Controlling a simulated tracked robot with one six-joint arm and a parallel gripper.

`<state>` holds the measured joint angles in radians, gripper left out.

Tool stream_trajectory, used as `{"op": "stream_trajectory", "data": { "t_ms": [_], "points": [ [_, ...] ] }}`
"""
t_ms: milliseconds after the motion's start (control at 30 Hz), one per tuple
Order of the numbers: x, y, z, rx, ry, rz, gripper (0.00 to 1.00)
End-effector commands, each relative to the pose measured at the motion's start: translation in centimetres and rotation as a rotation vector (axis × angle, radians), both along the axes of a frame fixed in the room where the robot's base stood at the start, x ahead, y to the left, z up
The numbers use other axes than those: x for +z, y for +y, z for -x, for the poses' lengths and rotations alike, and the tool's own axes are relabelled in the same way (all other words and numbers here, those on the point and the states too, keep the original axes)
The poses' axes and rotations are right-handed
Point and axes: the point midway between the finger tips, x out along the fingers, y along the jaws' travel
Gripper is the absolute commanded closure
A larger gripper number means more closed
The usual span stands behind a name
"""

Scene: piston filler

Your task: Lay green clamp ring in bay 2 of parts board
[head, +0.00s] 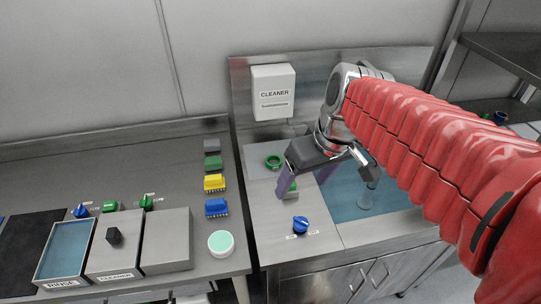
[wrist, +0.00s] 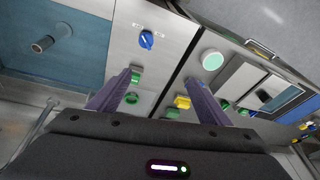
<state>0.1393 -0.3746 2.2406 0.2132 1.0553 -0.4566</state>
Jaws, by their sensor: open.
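A green ring (head: 273,161), likely the clamp ring, lies flat on a light grey plate (head: 254,168) on the steel counter below the cleaner box. It also shows in the wrist view (wrist: 131,98), by the left finger. My gripper (head: 306,183) is open and empty, above the counter to the right of and nearer than the ring. Its two purple fingers (wrist: 158,78) are spread wide in the wrist view. A small green-topped block (head: 292,188) shows beside the left finger. I cannot make out a parts board or numbered bays for certain.
A blue knob (head: 300,225) stands on the counter's front. A blue basin (head: 368,198) with a post lies right. The left bench holds coloured blocks (head: 215,183), a pale green disc (head: 221,243) and lidded bins (head: 115,242). Small green and blue items (head: 499,117) sit far right.

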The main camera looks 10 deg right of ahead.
Motion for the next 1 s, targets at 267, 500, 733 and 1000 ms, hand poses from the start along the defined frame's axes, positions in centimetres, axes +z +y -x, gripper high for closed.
{"op": "stream_trajectory", "data": {
  "t_ms": [267,500,733,1000],
  "points": [
    [-0.8,-0.6,-3.6,0.109,0.062,-0.068,0.28],
    [-1.8,-1.4,-6.7,0.209,0.091,-0.141,0.28],
    [-3.1,-2.5,-9.7,0.3,0.097,-0.221,0.28],
    [-5.1,-4.1,-13.2,0.405,0.076,-0.323,0.28]
  ]
}}
